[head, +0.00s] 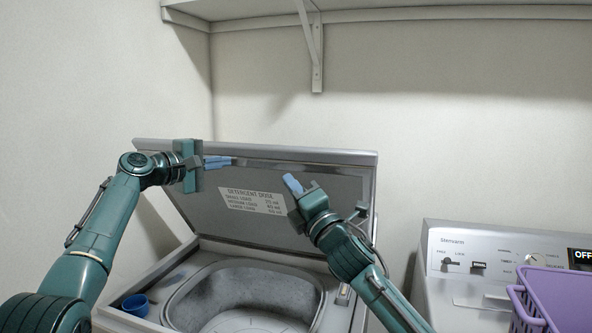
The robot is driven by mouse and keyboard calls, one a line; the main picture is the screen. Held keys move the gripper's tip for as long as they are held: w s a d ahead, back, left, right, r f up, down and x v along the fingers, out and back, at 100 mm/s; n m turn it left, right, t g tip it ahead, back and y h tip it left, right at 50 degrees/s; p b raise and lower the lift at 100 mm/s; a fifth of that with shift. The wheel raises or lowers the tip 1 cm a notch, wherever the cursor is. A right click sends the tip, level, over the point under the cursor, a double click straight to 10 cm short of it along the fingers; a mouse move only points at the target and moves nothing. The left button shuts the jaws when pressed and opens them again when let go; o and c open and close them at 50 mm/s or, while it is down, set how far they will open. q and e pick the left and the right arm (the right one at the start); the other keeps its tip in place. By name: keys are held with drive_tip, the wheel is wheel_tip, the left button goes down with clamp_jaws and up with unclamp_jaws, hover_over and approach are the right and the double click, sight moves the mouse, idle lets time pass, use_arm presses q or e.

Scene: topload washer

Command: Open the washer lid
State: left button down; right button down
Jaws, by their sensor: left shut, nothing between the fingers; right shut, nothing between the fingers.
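The washer lid (335,185) stands raised and tilted up at the back of the washer (180,267). Its underside faces me and bears a detergent dose label (252,201). The open drum (245,290) shows below it. My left gripper (219,161) is shut and empty, in front of the lid's upper left part. My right gripper (292,184) is shut and empty, in front of the lid's middle, right of the label. I cannot tell whether either gripper touches the lid.
A shelf (400,14) with a bracket (316,60) hangs on the wall above.

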sight(292, 151)
drive_tip(key=shift+w+d+r, duration=0.2)
drive_tip(key=shift+w+r, duration=0.45)
drive_tip(key=shift+w, duration=0.3)
drive_tip(key=shift+w+d+r, duration=0.15)
drive_tip(key=shift+w+r, duration=0.5)
drive_tip(key=shift+w, duration=0.3)
drive_tip(key=shift+w+d+r+m, duration=0.2)
drive_tip(key=shift+w+d+r, duration=0.05)
drive_tip(key=shift+w+r, duration=0.25)
drive_tip(key=shift+w+d+r+m, duration=0.2)
drive_tip(key=shift+w+r, duration=0.15)
drive_tip(key=shift+w, duration=0.25)
use_arm(q)
drive_tip(key=c, duration=2.2)
unclamp_jaws()
drive_tip(key=c, duration=1.3)
unclamp_jaws()
